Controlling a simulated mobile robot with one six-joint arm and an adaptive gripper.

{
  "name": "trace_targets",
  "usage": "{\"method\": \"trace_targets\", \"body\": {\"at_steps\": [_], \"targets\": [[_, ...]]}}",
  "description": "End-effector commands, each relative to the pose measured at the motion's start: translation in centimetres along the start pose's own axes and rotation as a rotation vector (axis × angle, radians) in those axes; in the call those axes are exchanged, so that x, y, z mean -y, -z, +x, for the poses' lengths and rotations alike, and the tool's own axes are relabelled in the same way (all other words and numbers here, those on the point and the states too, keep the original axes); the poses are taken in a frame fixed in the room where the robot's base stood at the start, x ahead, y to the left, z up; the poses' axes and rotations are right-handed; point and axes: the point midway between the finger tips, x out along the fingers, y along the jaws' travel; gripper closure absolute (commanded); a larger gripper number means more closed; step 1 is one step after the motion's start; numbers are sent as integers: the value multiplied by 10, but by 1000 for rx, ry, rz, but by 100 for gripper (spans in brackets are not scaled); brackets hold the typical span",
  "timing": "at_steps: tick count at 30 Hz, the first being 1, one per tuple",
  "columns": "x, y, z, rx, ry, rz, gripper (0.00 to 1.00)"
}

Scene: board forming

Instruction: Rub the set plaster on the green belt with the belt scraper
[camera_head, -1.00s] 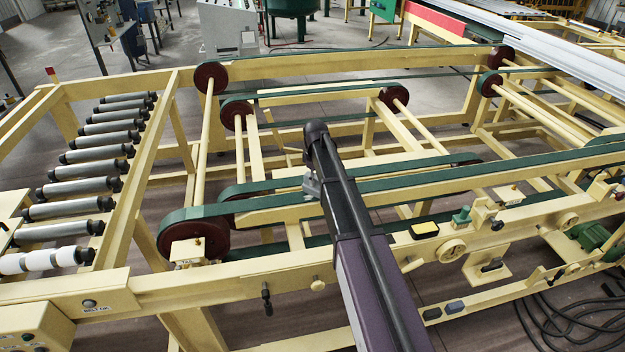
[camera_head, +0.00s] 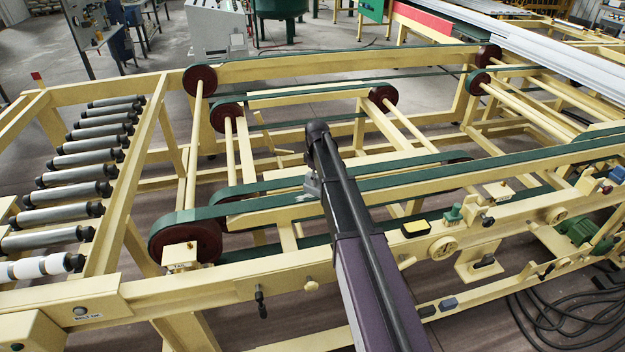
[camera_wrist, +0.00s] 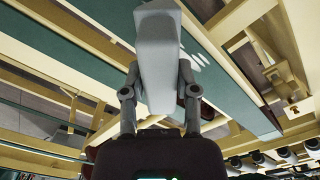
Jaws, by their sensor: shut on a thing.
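My gripper (camera_wrist: 157,75) is shut on a pale grey block-like tool, the belt scraper (camera_wrist: 158,40), in the wrist view. The scraper points up in that picture and covers part of what lies behind it. A green belt (camera_wrist: 228,82) runs diagonally behind it. White streaks of plaster (camera_wrist: 198,60) show on the belt just right of the scraper. I cannot tell whether the scraper touches the belt.
A cream frame (camera_head: 130,300) carries the belts on dark red pulleys (camera_head: 190,240). Grey rollers (camera_head: 75,190) stand at the left. A yellow-and-black button (camera_head: 415,228) and a green motor (camera_head: 580,230) sit along the near right side. Black cables (camera_head: 560,315) lie on the floor.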

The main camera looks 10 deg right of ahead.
Motion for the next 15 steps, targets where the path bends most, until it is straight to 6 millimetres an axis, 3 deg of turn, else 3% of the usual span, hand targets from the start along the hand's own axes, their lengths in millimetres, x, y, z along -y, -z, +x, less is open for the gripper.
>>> {"method": "trace_targets", "body": {"at_steps": [15], "targets": [[-5,-5,0,4,-3,1,99]]}}
